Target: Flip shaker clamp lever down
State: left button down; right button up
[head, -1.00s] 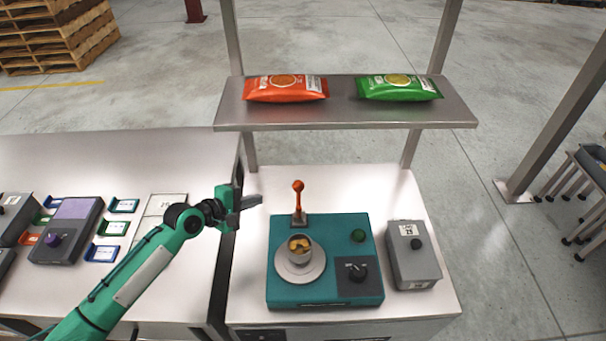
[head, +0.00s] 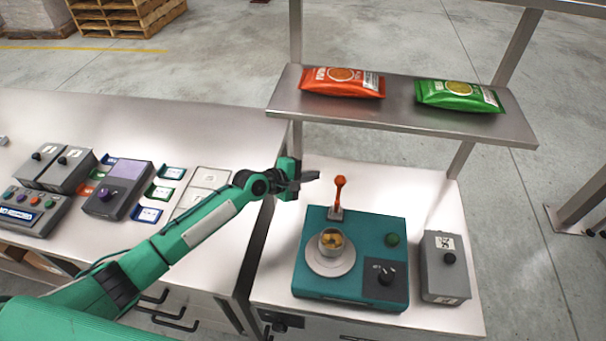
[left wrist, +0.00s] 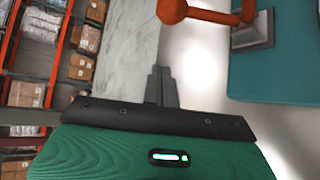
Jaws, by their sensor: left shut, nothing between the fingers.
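The teal shaker (head: 322,274) stands on the right-hand bench. Its orange clamp lever (head: 340,190) rises upright from a grey base at the back of the shaker. A cup (head: 331,241) with yellowish contents sits on the shaker's round plate. My left gripper (head: 312,175) is shut and empty, just left of the lever and apart from it, near the lever's height. In the left wrist view the shut fingers (left wrist: 161,84) point toward the upper middle, and the orange lever (left wrist: 205,14) shows at the upper right. My right gripper is not in view.
A shelf (head: 395,117) with an orange bag (head: 342,82) and a green bag (head: 459,96) hangs above the back of the bench. A grey box (head: 444,268) stands right of the shaker. The left bench (head: 220,122) holds several control boxes and small trays.

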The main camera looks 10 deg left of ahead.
aim_at(339, 192)
pick_arm(q)
jog(key=d+p, duration=0.4)
jog(key=d, duration=0.1)
dwell(0.4)
jog(key=shift+s, duration=0.1)
